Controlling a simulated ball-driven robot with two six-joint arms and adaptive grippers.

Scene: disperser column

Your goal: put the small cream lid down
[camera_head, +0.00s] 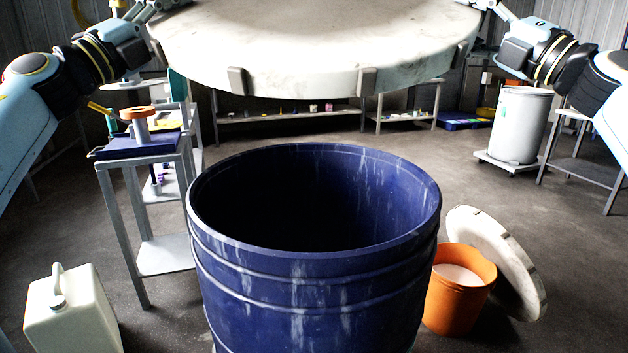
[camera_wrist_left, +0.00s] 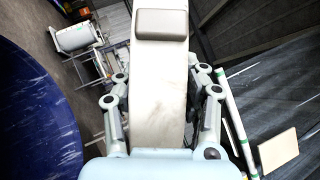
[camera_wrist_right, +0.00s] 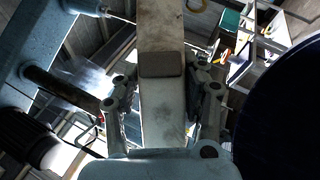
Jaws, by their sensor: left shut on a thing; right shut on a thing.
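A round cream lid (camera_head: 315,45) with small blocks on its rim is held up at the top of the head view, above and beyond the open blue drum (camera_head: 315,255). My left gripper (camera_head: 165,6) is shut on its left edge, and my right gripper (camera_head: 490,6) is shut on its right edge. The lid's rim runs between the fingers in the left wrist view (camera_wrist_left: 160,65) and in the right wrist view (camera_wrist_right: 162,110). A second cream lid (camera_head: 497,258) leans on edge on the floor behind an orange bucket (camera_head: 458,300). The held lid's far edge is out of view.
A grey side table (camera_head: 165,260) with a blue tray (camera_head: 138,146) stands left of the drum. A white canister (camera_head: 70,312) is at the front left. A grey barrel (camera_head: 520,125) on a dolly stands at the back right.

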